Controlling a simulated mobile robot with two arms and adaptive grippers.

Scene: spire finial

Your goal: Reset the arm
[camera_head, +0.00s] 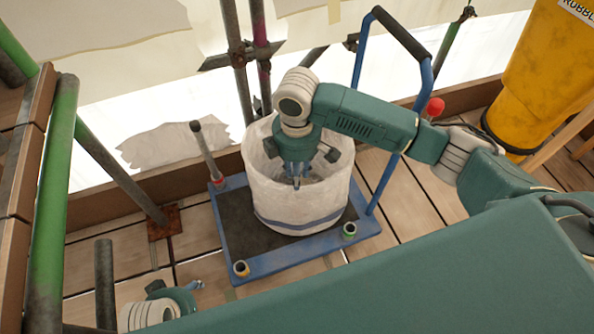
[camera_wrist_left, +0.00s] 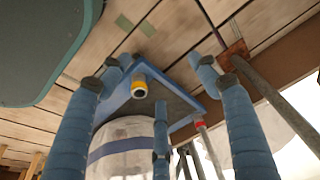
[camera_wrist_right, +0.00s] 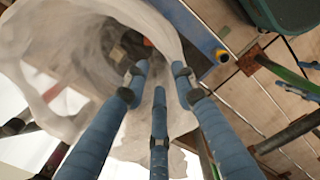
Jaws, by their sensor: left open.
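My right gripper (camera_head: 297,182) points down into the mouth of a white sack (camera_head: 300,208) standing on a blue-framed trolley (camera_head: 262,262). In the right wrist view its three fingers (camera_wrist_right: 158,82) are drawn fairly close, with a gap between the tips. Nothing is clearly held, and I cannot tell how far they are closed. Inside the sack are dim items, one of them orange (camera_wrist_right: 148,42). My left gripper (camera_head: 192,287) is low at the bottom left of the head view, partly hidden by my arm. In the left wrist view its fingers (camera_wrist_left: 160,80) are spread and empty, facing the trolley corner.
Scaffold poles (camera_head: 52,200) stand at left and behind the sack. The trolley has a tall blue handle (camera_head: 384,185) and a short upright post (camera_head: 206,152). A yellow rubble chute (camera_head: 535,85) stands at the right. Bare plank floor (camera_head: 405,215) shows right of the trolley.

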